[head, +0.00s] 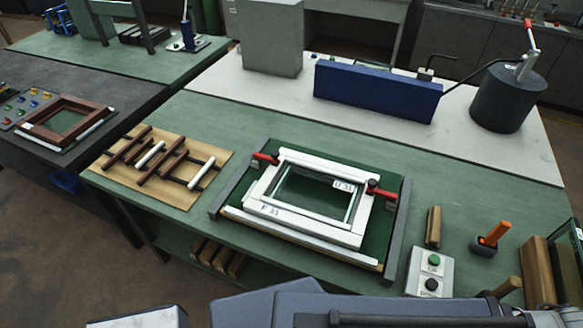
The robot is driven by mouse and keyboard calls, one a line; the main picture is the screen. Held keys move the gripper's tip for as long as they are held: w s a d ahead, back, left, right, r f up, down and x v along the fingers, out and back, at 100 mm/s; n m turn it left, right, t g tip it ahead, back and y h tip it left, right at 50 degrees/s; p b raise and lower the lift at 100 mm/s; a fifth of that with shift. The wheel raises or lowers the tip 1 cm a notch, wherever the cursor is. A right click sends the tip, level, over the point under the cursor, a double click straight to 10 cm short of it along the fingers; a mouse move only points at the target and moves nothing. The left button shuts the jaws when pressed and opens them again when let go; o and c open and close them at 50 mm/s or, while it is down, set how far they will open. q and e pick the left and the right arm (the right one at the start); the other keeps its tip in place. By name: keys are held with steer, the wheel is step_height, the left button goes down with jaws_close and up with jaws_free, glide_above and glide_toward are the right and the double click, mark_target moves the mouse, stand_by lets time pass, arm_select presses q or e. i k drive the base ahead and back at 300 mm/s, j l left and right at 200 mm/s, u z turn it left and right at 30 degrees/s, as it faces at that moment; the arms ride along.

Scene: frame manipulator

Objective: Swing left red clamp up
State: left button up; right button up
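The left red clamp (265,158) sits at the upper left corner of a white frame (248,206). Its red handle looks low and near flat, with a dark tip at the frame. A second red clamp (381,192) lies low at the frame's right side. The frame carries labels and rests in a fixture with grey side rails (397,232) on a dark green plate. Neither gripper shows in the head view. Only grey-blue and pale parts, likely of my own body, show along the bottom edge.
A box with a green and a black button (430,271) stands right of the fixture, near a wooden block (433,227) and an orange-handled tool (491,237). A board with brown and white bars (160,165) lies left. A blue box (375,91) stands behind.

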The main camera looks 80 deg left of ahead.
mark_target(274, 154)
steer(key=u, duration=2.6)
steer(key=i+j, duration=0.05)
steer(key=j, duration=0.05)
